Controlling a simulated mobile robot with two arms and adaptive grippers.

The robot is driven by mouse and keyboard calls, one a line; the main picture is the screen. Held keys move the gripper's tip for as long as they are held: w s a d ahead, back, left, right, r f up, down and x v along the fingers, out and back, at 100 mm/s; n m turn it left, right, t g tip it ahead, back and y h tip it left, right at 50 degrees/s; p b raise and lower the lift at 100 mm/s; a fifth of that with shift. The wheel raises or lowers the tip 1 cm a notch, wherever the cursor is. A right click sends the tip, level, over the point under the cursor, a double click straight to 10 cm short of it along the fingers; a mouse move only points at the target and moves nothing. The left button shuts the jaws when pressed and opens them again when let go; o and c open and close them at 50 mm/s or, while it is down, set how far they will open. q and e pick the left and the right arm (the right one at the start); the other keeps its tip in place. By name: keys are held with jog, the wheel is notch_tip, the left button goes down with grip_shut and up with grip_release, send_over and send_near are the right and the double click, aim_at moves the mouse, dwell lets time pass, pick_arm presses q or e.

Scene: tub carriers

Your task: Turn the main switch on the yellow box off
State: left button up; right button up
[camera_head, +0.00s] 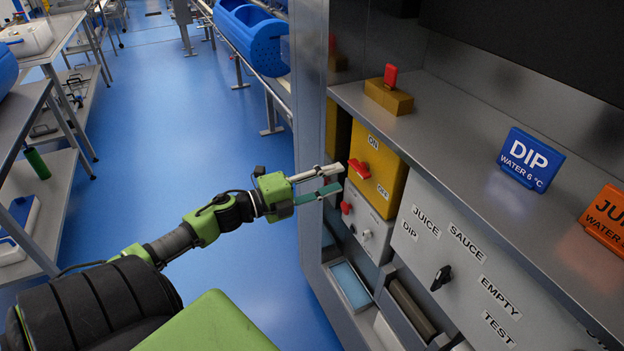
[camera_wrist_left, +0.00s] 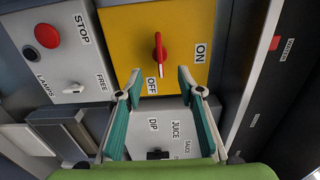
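The yellow box (camera_head: 393,174) is on the panel to the right of my left gripper. It carries a red rotary switch (camera_head: 358,168) and black-on-white ON and OFF labels. In the left wrist view the switch (camera_wrist_left: 159,50) has its white-tipped end toward the OFF label (camera_wrist_left: 152,86), with the ON label (camera_wrist_left: 200,53) off to the right. My left gripper (camera_head: 341,178) is open and empty in front of the box. Its two fingertips (camera_wrist_left: 158,76) are apart, just below the switch in the wrist view; I cannot tell whether they touch anything. My right gripper is not in view.
A grey box (camera_head: 369,219) with a red STOP button (camera_wrist_left: 47,36) sits below the yellow box. A white panel (camera_head: 455,255) with a black selector knob is to the right. A metal shelf edge (camera_head: 450,150) runs above. Blue floor on the left is free.

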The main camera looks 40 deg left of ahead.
pick_arm(q)
jog(key=shift+v, duration=2.7)
